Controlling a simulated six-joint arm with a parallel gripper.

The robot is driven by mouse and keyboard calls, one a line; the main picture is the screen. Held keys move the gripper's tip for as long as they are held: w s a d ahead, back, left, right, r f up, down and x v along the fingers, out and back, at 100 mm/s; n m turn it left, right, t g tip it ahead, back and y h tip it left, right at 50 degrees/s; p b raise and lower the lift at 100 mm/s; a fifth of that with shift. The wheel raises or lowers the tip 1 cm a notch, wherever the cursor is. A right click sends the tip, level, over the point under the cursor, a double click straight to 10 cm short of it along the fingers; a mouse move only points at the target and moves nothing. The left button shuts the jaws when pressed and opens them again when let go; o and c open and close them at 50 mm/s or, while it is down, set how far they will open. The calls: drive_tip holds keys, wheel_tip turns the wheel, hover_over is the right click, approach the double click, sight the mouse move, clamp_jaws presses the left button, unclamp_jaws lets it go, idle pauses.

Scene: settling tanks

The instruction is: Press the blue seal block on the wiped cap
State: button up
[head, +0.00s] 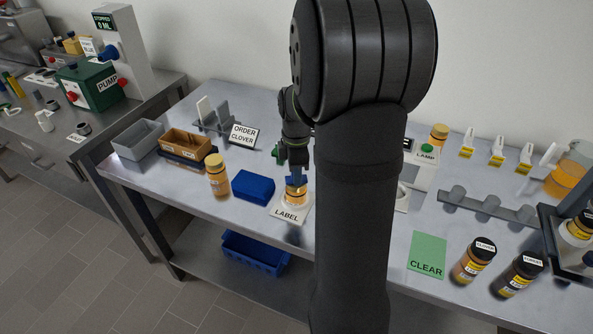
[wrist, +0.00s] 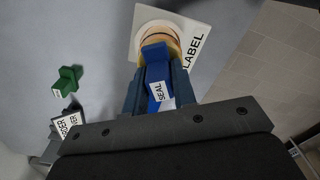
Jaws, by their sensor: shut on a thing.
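My gripper (wrist: 157,84) is shut on the blue seal block (wrist: 155,71), which carries a "SEAL" tag. In the wrist view the block's far end lies over the cap of a jar (wrist: 172,36). In the head view the jar (head: 296,197) stands upright on the white "LABEL" pad (head: 283,213), with the blue block just at its top. I cannot tell whether the block touches the cap. The cap is mostly hidden by the block. My arm hides part of the bench behind it.
A green block (wrist: 67,81) stands beside my gripper. A dark blue block (head: 253,186) and an amber jar (head: 217,175) stand left of the pad. An "ORDER CLOVER" sign (head: 243,135) is behind. A green "CLEAR" mat (head: 427,253) lies bare at right, near labelled jars (head: 474,260).

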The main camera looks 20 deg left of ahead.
idle(0.3)
drive_tip(key=shift+r, duration=3)
